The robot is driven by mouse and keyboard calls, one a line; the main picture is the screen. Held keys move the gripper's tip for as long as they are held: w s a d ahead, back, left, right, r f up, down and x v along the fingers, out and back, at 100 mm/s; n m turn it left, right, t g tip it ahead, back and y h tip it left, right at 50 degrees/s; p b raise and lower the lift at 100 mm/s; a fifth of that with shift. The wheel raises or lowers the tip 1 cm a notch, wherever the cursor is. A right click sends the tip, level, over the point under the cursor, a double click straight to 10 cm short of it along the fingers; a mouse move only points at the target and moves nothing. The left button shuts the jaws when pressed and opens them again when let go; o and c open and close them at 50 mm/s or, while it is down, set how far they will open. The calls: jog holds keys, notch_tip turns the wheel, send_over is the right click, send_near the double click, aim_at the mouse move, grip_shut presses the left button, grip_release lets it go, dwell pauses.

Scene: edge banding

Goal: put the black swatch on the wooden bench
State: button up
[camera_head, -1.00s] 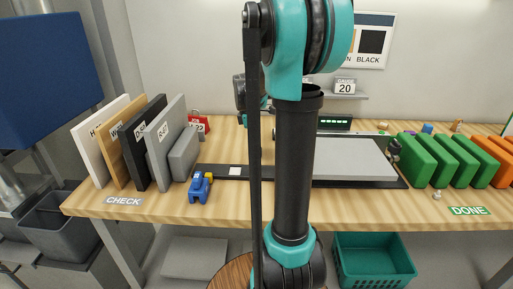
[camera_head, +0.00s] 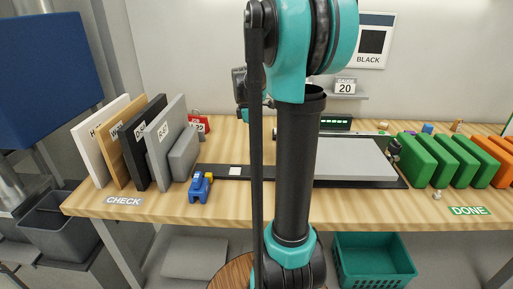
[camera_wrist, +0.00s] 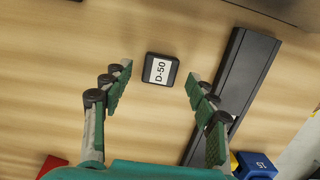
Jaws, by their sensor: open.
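A small black swatch (camera_wrist: 150,78) with a white "D-50" label lies on the pale wooden bench (camera_wrist: 60,110) in the wrist view. My gripper (camera_wrist: 159,72) is open, with one finger to the left of the swatch and one to the right. Neither finger appears to touch it. In the head view my arm stands in front of the middle of the wooden bench (camera_head: 140,208), and I cannot make out the swatch there.
Upright boards, including a black one (camera_head: 148,140), stand at the left. A red item (camera_head: 200,123) sits behind.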

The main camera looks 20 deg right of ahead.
notch_tip(320, 180, up, 10)
jog(key=a, duration=0.1)
jog(key=shift+w+a, duration=0.15)
jog(key=shift+w, duration=0.1)
jog(key=shift+f, duration=0.1)
